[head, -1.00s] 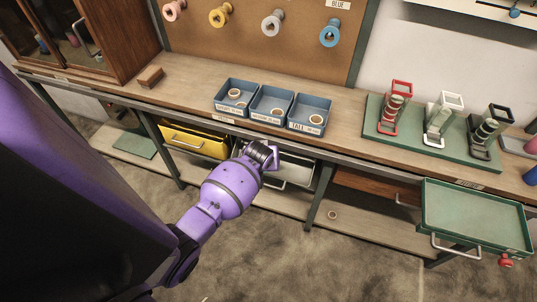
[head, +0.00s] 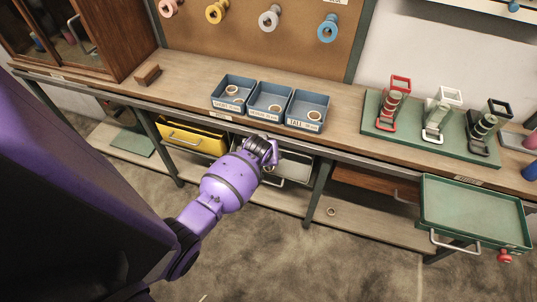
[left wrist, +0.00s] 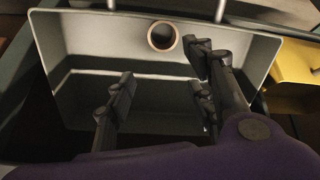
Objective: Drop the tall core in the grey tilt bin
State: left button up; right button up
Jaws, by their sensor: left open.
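The grey tilt bin (head: 296,168) is tipped open under the bench edge, right of the yellow bin. My left gripper (head: 270,152) is at its opening. In the left wrist view the gripper's two fingers (left wrist: 163,92) are spread apart with nothing between them. The grey bin's inside (left wrist: 90,32) fills much of that view. A pale ring-shaped core (left wrist: 163,36), seen end-on, shows against the bin's inside beyond the fingertips, apart from them. I cannot tell its height, or whether it rests on the bin. My right gripper is not in view.
Three blue trays (head: 270,100) with ring cores stand on the bench; the right one is labelled TALL. The yellow bin (head: 192,138) is open to the left. A green tray drawer (head: 475,212) juts out at right. A small ring (head: 331,212) lies on the lower shelf.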

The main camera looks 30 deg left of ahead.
pick_arm(q)
jog(key=v, duration=1.2)
dwell(0.5)
jog(key=s+d+f+m+t+p, duration=0.1)
jog(key=s+d+m, duration=0.1)
jog(key=s, duration=0.8)
jog(key=s+d+f+m+h+p, duration=0.1)
jog(key=s+d, duration=0.4)
jog(key=s, duration=0.5)
jog(key=s+d+f+m+t+h+p, duration=0.1)
jog(key=s+d+f+m+p, duration=0.1)
jog(key=s, duration=0.8)
jog(key=d+f+m, duration=0.1)
jog(key=d+m, duration=0.1)
jog(key=shift+s+d+t, duration=0.25)
jog(key=shift+s+t, duration=0.05)
jog(key=shift+s, duration=0.05)
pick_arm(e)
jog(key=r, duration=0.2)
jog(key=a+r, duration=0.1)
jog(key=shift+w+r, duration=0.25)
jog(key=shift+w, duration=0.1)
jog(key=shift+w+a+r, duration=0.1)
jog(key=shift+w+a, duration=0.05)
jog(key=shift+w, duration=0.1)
